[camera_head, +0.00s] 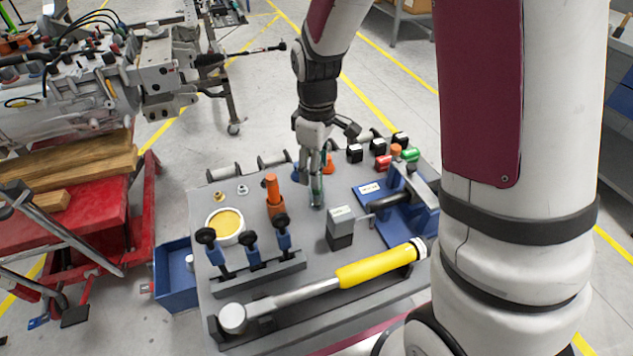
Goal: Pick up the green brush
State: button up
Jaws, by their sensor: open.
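The green brush (318,192) appears as a slim dark-green upright shape near the middle of the grey bench top. Its upper part is hidden behind my gripper. My gripper (314,172) points down right at the brush, with its fingers open at the brush's upper part. I cannot tell whether the fingers touch it or whether the brush is between them.
An orange-handled tool (273,192) and a yellow-filled round dish (226,224) stand left of the brush. A grey block (341,228) and a blue vise (408,205) are to the right. Blue-handled tools (250,248) stand in a rack.

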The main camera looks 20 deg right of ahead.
jog(key=shift+f, duration=0.55)
grip_shut()
notch_tip(320, 180, up, 10)
jog(key=shift+r+p, duration=0.1)
jog(key=shift+p, duration=0.25)
